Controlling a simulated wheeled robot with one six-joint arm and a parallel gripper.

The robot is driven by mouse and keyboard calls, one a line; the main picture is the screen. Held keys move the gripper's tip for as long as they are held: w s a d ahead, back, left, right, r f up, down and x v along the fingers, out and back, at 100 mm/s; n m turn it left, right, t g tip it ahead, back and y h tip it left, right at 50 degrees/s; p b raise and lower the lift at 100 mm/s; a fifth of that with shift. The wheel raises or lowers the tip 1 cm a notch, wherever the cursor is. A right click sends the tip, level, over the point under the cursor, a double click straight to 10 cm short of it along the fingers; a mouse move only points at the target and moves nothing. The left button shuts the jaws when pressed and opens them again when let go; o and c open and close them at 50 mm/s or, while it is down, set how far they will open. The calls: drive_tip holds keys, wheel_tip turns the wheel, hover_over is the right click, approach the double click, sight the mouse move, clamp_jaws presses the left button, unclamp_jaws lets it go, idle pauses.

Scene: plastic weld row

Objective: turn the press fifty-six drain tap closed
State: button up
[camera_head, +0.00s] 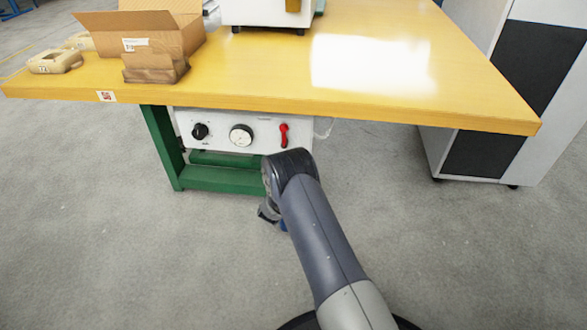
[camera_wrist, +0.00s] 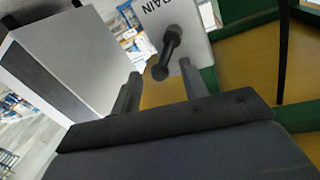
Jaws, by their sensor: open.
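In the wrist view a dark tap handle (camera_wrist: 168,52) stands out from a pale plate (camera_wrist: 184,20) with lettering that reads "RAIN", its start cut off. The handle slants, its rounded end toward me. My gripper (camera_wrist: 159,70) is open, one finger on each side of the handle's end in the picture; I see no contact, and cannot tell the depth between them. In the head view my gripper (camera_head: 268,212) is low in front of the bench, mostly hidden by my arm. I cannot make out this dark tap there.
A white panel (camera_head: 220,147) under the yellow bench top (camera_head: 250,85) bears a black knob (camera_head: 200,131), a gauge (camera_head: 241,135) and a red lever (camera_head: 284,134). A green frame (camera_head: 222,178) stands below. A grey cabinet (camera_head: 505,95) stands right. The floor in front is clear.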

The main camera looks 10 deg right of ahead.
drive_tip(key=shift+c, duration=0.4)
clamp_jaws()
drive_tip(key=shift+w+a+r+n+t, duration=0.15)
drive_tip(key=shift+a+n+t, duration=0.2)
drive_tip(key=shift+n, duration=1.2)
drive_tip(key=shift+w+a+r+n+t, duration=0.15)
drive_tip(key=shift+a+n, duration=0.35)
drive_tip(key=shift+n, duration=1.1)
drive_tip(key=shift+w+a+n+t, duration=0.1)
drive_tip(key=shift+a+n+t, duration=0.25)
drive_tip(key=shift+n, duration=1.2)
drive_tip(key=shift+a, duration=0.1)
